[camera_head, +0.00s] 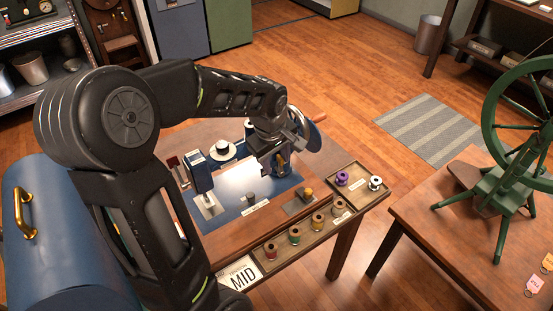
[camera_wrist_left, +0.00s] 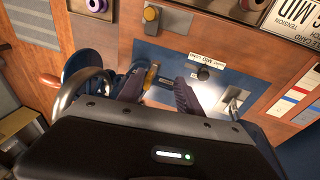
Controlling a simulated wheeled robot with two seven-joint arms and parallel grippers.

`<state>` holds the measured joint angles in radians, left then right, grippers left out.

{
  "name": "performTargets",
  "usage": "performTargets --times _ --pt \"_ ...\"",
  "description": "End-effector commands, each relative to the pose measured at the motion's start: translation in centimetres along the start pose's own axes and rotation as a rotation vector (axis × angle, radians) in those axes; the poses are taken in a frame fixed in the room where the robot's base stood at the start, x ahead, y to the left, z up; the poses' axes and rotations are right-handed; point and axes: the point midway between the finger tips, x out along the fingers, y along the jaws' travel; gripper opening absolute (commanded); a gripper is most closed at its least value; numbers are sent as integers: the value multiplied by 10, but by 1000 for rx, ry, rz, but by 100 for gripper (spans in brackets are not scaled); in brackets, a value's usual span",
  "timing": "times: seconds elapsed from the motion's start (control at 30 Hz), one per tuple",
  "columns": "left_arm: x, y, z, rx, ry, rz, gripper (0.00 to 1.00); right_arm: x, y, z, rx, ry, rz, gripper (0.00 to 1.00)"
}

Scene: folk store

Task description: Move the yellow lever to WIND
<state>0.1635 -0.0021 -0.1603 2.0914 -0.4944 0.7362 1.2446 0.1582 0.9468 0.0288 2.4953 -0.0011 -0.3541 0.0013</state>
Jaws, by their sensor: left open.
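A blue and wood sewing machine table (camera_head: 222,239) stands below my left arm, with a blue bed plate. A yellow lever (camera_head: 283,158) shows beside the fingers of my left gripper (camera_head: 273,166). In the left wrist view the yellow lever (camera_wrist_left: 150,76) is close to the left finger, on the inner side; I cannot tell whether they touch. The left gripper (camera_wrist_left: 160,88) is open, with its fingers pointing down at the machine. A second yellow knob (camera_head: 308,191) sits on a small metal plate nearer the table edge. No WIND label is legible. My right gripper is not in view.
A tray rail (camera_head: 285,258) holds several coloured spools, and a MID card (camera_head: 241,275) lies at its end. A blue wheel (camera_head: 314,138) is just right of the gripper. A green spinning wheel (camera_head: 495,186) stands on another table.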

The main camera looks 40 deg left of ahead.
Motion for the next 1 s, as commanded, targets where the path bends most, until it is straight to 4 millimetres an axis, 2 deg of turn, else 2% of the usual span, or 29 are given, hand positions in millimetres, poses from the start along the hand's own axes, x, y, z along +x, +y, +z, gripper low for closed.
performTargets --times 0.3,1.0 --pt "3 -10 0 -1 0 0 42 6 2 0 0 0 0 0" --pt "1 -2 0 -1 0 0 42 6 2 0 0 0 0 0"
